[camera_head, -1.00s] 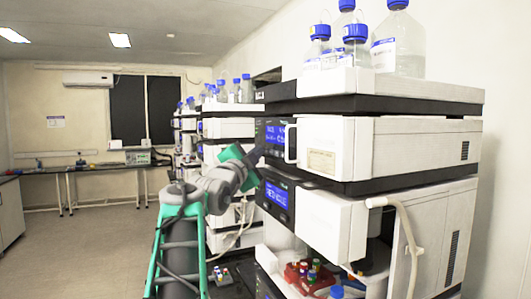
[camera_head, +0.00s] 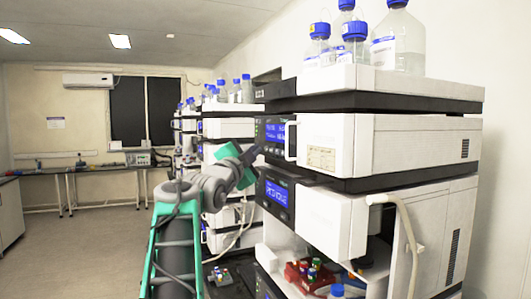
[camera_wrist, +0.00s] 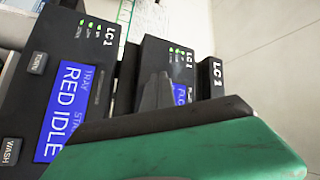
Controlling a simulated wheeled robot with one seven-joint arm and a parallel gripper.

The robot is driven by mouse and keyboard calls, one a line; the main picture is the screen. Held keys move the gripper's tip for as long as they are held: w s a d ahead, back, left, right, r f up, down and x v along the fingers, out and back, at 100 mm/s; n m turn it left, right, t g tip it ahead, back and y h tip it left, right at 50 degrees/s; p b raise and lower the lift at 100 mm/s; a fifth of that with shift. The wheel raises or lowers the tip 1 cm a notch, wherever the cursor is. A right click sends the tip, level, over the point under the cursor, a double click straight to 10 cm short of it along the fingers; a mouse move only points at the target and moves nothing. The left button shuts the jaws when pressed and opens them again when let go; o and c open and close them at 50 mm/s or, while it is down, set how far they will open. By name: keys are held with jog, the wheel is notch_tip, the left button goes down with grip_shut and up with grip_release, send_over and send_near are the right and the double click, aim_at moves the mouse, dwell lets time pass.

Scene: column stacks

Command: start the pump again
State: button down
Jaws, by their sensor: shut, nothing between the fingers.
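The upper white module with a dark front panel and blue display (camera_head: 275,133) stands over a second module with its own blue display (camera_head: 277,194). In the wrist view, the turned panel labelled LC 1 (camera_wrist: 181,62) has small green lights and a display (camera_wrist: 182,94) beginning "FLO", partly covered; it appears to be the pump. The neighbouring panel's display (camera_wrist: 68,110) reads "TRAY" and "RED IDLE". My gripper (camera_head: 257,152) is shut and empty at the upper panel's lower left; its dark fingers (camera_wrist: 155,90) overlap the pump panel in the wrist view. Contact cannot be told.
Blue-capped bottles (camera_head: 398,40) stand on top of the stack. A pale tube (camera_head: 405,235) hangs at the lower module's front. Red-racked vials (camera_head: 301,271) sit below. Another stack (camera_head: 222,128) stands behind my arm. The floor (camera_head: 80,245) at left is clear.

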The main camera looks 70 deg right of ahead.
jog(key=shift+w+a, duration=0.1)
jog(key=w+a+b, duration=0.1)
jog(key=w+a, duration=0.2)
jog(key=shift+w+a, duration=0.25)
dwell(0.4)
dwell(0.6)
